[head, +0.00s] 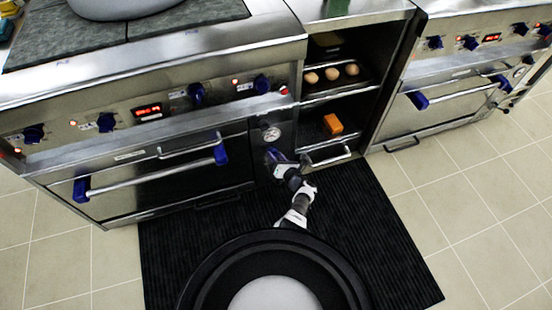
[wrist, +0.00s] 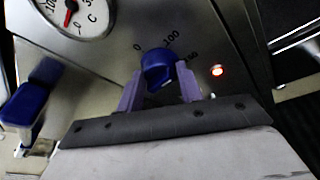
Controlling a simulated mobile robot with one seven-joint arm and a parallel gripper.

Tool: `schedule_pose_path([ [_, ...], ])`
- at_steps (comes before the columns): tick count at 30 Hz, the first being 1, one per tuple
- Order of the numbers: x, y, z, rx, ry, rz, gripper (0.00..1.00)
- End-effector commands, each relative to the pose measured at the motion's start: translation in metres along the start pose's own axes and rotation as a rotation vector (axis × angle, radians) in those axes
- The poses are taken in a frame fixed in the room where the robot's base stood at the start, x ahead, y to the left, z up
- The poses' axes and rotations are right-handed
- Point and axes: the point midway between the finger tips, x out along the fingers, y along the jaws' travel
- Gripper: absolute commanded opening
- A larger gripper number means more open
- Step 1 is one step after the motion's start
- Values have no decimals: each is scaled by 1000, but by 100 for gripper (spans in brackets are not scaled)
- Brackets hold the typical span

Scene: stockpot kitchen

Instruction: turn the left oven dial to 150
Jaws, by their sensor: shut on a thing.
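The blue oven dial (wrist: 157,64) sits on a steel panel in the wrist view. The dial's pointer is not clear. In the head view my gripper (head: 277,160) is at the panel right of the left oven (head: 150,172), under a round gauge (head: 271,133). It hides the dial there.
The blue-ended oven handle (head: 150,180) is close on the left. An open shelf (head: 340,100) with eggs and an orange block stands at right. A black mat (head: 370,220) covers the floor.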

Motion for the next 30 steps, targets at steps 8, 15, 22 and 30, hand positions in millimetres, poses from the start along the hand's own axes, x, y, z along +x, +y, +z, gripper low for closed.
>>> schedule_pose_path([
  [8, 1, -4, -2, 238, -20, 70, 13],
  [15, 2, -4, -2, 396, -30, 118, 13],
  [22, 1, -4, -2, 486, -36, 145, 13],
  [30, 1, -4, -2, 523, -39, 156, 13],
])
